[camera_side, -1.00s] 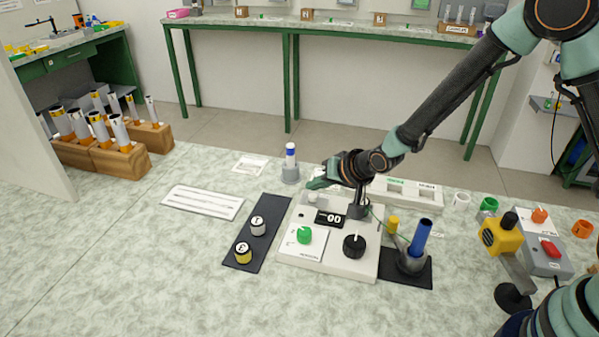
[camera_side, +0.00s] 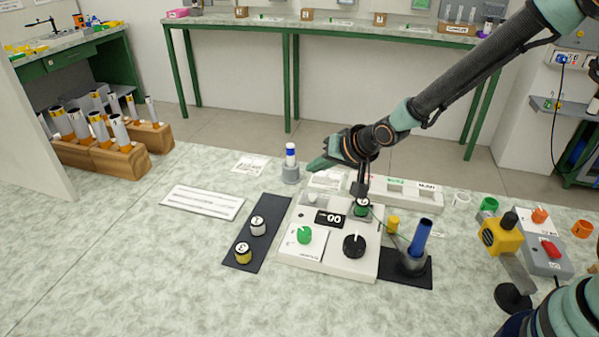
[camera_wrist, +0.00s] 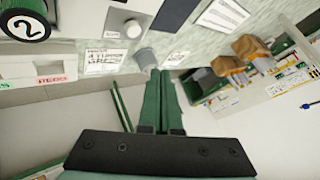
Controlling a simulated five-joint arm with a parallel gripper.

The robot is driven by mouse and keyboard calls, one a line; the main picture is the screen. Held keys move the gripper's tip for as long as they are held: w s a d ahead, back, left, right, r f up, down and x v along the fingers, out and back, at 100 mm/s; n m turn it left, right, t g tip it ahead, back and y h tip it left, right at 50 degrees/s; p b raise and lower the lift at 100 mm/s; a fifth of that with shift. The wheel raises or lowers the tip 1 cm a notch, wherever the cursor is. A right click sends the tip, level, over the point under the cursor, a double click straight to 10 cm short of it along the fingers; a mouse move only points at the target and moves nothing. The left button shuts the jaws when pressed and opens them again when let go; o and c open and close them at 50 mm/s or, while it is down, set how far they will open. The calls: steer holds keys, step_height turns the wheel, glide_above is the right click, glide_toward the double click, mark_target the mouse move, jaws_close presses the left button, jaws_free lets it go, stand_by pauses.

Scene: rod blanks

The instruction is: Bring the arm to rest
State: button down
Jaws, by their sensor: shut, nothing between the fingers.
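My gripper (camera_side: 318,165) hangs in the air above the back edge of the white control box (camera_side: 303,255), pointing left in the side view. In the wrist view its two green fingers (camera_wrist: 161,74) lie together with nothing between them. A round piece marked 2 (camera_wrist: 27,25) shows at the top left of the wrist view. In the side view a dark and green piece (camera_side: 361,208) sits at the box's back right, below my wrist.
A grey holder with a white and blue rod (camera_side: 290,158) stands just left of my gripper. A blue rod (camera_side: 420,238) leans in a dark holder to the right. Numbered pieces (camera_side: 243,252) sit on a dark mat. Wooden racks of rods (camera_side: 118,160) stand far left.

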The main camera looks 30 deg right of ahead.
stand_by(0.4)
steer(key=s+d+r+n+g+h, duration=0.1)
steer(key=s+d+r+n, duration=0.1)
steer(key=s+d+r, duration=0.7)
steer(key=s+d+r+n+g+h, duration=0.1)
steer(key=s+d+r+n+g, duration=0.1)
steer(key=s, duration=1)
step_height(320, 180, up, 3)
steer(key=shift+s+d+n, duration=0.3)
steer(key=shift+d+n, duration=0.3)
steer(key=shift+d, duration=0.55)
